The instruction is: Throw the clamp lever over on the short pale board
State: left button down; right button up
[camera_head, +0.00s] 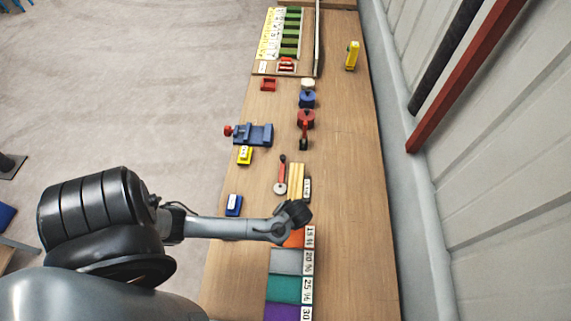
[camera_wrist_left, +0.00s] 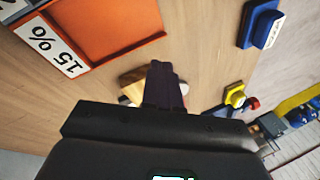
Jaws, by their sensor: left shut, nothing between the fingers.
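A clamp lever (camera_head: 281,172) with a red arm, a dark knob and a round pale base stands on the bench in the head view. Pale yellow board strips (camera_head: 295,180) lie right beside it; I cannot tell which is the short board. My left gripper (camera_head: 298,212) is just nearer than the strips, above the bench, shut and empty. In the left wrist view its dark fingers (camera_wrist_left: 163,88) are together and partly cover a pale wooden piece (camera_wrist_left: 132,80). The lever is not clearly visible there. My right gripper is not in view.
An orange tray (camera_wrist_left: 118,28) labelled 15% is beside the gripper, with grey (camera_head: 286,262), teal (camera_head: 283,289) and purple panels nearer. A blue block (camera_head: 234,205), yellow block (camera_head: 245,155), blue vise (camera_head: 255,134) and red device (camera_head: 306,118) stand around.

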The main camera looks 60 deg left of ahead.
aim_at(281, 174)
pick_arm(q)
jog(key=w+a, duration=0.2)
jog(key=a, duration=0.1)
jog(key=w+a+y+b, duration=0.1)
jog(key=w+a, duration=0.2)
jog(key=w+a+n+y+b, duration=0.1)
jog(key=w+a, duration=0.2)
jog(key=shift+a+r, duration=0.3)
jog(key=shift+a, duration=0.05)
jog(key=w+a+r+t+y+b, duration=0.1)
jog(key=w+a+r, duration=0.1)
jog(key=w+r, duration=0.3)
jog(key=shift+w+a+n+t, duration=0.3)
jog(key=shift+w+a+t, duration=0.1)
jog(key=shift+w, duration=0.65)
jog(key=shift+f, duration=0.1)
jog(key=b+x, duration=0.2)
jog(key=x, duration=0.7)
jog(key=shift+a+f, duration=0.15)
jog(key=shift+f, duration=0.15)
jog(key=a, duration=0.1)
jog(key=s+a+p, duration=0.1)
jog(key=shift+s+a+f, duration=0.1)
jog(key=shift+s+a, duration=0.15)
jog(key=shift+a, duration=0.1)
jog(key=shift+s+a, duration=0.25)
jog(key=shift+a, duration=0.25)
jog(key=shift+s, duration=0.1)
